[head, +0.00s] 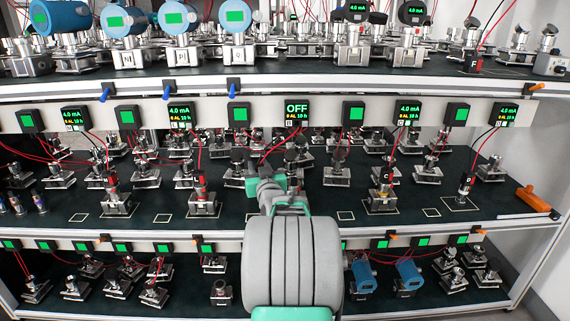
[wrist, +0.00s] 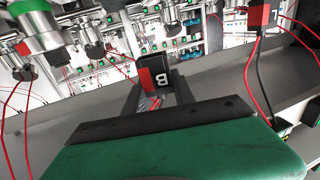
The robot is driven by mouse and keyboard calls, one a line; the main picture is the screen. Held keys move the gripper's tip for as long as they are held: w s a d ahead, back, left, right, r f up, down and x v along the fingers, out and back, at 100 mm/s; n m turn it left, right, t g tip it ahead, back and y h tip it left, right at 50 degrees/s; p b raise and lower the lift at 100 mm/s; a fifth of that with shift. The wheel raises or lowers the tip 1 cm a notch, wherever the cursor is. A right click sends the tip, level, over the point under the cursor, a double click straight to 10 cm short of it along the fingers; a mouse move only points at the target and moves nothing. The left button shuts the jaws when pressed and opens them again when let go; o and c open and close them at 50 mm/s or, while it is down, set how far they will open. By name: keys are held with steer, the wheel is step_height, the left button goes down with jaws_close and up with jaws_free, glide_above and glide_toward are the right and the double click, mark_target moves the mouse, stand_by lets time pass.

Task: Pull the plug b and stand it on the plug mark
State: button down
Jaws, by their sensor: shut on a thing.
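Plug b (wrist: 160,76), a black and red block with a white letter B, sits between the two dark fingers of my gripper (wrist: 155,88) in the wrist view. The gripper is shut on it. In the head view my arm hides most of my gripper (head: 272,184) and the plug, over the middle shelf. Red and black leads run down towards it from the display reading OFF (head: 297,108). Whether the plug still touches a socket cannot be told. Several small pale outlined squares lie on the middle shelf, such as one (head: 345,216) right of my arm; which is the plug mark is unclear.
Transmitters on metal blocks crowd the middle shelf, including one with a plug (head: 382,196) to the right and one (head: 203,201) to the left. An orange handle (head: 532,199) lies at the right end. The dark shelf front has clear strips between them.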

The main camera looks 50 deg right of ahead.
steer(key=shift+n+y, duration=0.3)
steer(key=shift+y, duration=0.1)
steer(key=shift+w+a+f+b, duration=0.2)
steer(key=shift+a+f+b, duration=0.2)
steer(key=shift+f+b, duration=1.45)
steer(key=shift+w+a+f+b, duration=0.15)
steer(key=shift+a+f+b, duration=0.5)
steer(key=shift+f, duration=2.05)
steer(key=shift+w+a+f+b, duration=0.2)
steer(key=shift+f+b, duration=1.35)
steer(key=shift+f, duration=0.75)
steer(key=shift+f, duration=0.2)
steer(key=c, duration=0.9)
jaws_free()
steer(key=shift+c, duration=0.2)
